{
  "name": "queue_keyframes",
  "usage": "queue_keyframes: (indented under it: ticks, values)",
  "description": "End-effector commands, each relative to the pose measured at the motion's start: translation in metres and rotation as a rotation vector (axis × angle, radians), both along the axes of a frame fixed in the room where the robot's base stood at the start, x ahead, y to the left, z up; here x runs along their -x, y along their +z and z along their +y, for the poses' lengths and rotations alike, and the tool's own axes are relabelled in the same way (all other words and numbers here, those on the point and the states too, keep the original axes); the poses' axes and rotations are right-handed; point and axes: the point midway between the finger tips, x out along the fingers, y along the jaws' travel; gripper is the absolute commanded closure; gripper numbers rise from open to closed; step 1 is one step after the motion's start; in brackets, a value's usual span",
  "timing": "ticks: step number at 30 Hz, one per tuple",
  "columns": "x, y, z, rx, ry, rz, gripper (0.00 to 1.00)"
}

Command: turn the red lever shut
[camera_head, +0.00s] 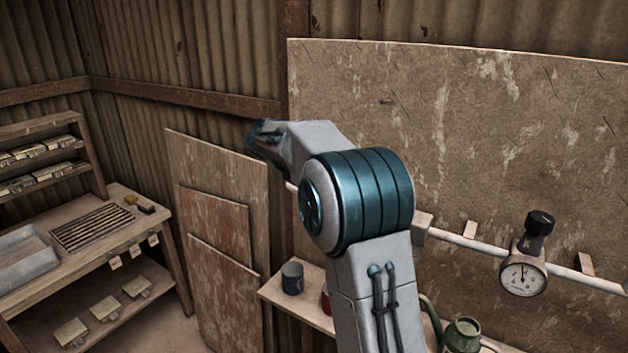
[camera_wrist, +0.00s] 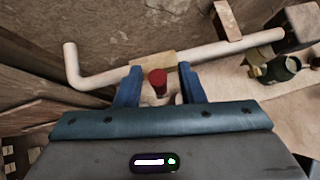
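In the wrist view, a short red round-ended piece (camera_wrist: 158,80), apparently the grip of the red lever, sits in front of the pale pipe (camera_wrist: 108,78). It points roughly towards the camera. My gripper (camera_wrist: 158,84) is open, with one blue finger on each side of the red piece. Gaps show on both sides, so the fingers are not closed on it. The lever's lower part and its joint to the pipe are mostly hidden. In the head view my arm covers the lever and my gripper; the pipe (camera_head: 461,240) emerges to the right.
A gauge (camera_head: 523,275) with a black knob (camera_head: 540,223) sits on the pipe at the right. A shelf (camera_head: 270,292) below holds a dark mug (camera_head: 292,278) and a green jar (camera_head: 462,334). Leaning boards (camera_head: 215,230) and a workbench (camera_head: 170,222) stand left.

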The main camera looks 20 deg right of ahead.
Motion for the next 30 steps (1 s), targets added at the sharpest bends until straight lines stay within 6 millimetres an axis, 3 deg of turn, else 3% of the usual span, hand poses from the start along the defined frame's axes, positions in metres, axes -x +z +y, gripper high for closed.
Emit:
queue_keyframes:
  ticks: [11, 24, 30]
  values:
    - [0.002, 0.007, 0.009, -0.001, 0.004, -0.005, 0.65]
    - [0.033, 0.073, 0.067, -0.002, 0.004, -0.005, 0.65]
    - [0.042, 0.092, 0.084, -0.001, 0.002, -0.004, 0.65]
